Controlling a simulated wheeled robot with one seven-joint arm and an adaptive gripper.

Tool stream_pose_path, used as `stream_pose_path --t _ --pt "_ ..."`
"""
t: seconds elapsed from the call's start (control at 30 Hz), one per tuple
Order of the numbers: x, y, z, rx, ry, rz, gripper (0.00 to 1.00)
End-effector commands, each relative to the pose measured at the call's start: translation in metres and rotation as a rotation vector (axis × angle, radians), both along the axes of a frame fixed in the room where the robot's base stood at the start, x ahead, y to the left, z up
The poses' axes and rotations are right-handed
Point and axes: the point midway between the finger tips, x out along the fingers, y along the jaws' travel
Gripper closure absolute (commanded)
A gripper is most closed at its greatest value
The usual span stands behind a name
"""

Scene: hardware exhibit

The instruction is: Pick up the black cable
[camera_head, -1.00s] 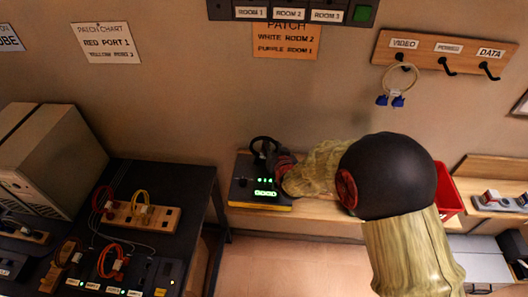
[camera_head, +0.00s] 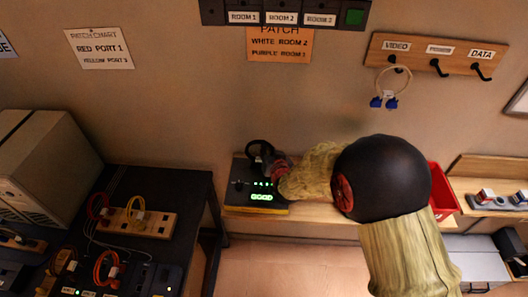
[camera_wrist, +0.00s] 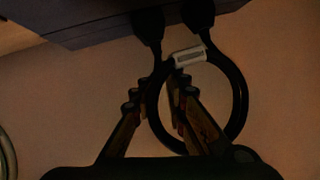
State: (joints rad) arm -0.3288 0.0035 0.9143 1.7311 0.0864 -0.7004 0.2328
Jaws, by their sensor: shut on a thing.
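The black cable (camera_head: 259,149) is a coiled loop at the back of a black and yellow tester box (camera_head: 259,208) on the wooden shelf. In the wrist view the black cable (camera_wrist: 240,100) hangs as a ring with a white label, and its two plugs meet the edge of a dark box above. My gripper (camera_wrist: 160,92) is shut on the cable, with its fingers at the ring's near side. In the head view my gripper (camera_head: 277,168) is beside the tester box, partly hidden by my arm.
A red bin (camera_head: 443,190) stands on the shelf behind my arm. A black table (camera_head: 180,185) at left holds a wooden port block (camera_head: 155,224) with red and yellow cables. A hook rack (camera_head: 432,57) with a white cable (camera_head: 393,75) hangs on the wall at right.

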Motion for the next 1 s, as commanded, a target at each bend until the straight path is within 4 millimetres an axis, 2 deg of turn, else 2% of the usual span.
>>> stream_pose_path --t 0.17,0.33,0.63,0.8,1.0 --pt "0.0 0.0 0.011 0.0 -0.002 -0.001 1.0" --pt "-0.001 0.0 0.037 0.001 -0.003 0.0 1.0" --pt "-0.052 -0.002 0.098 0.003 -0.006 0.002 1.0" --pt "-0.091 -0.004 0.111 0.002 -0.002 0.002 1.0" --pt "-0.122 -0.005 0.124 0.001 -0.002 0.001 1.0"
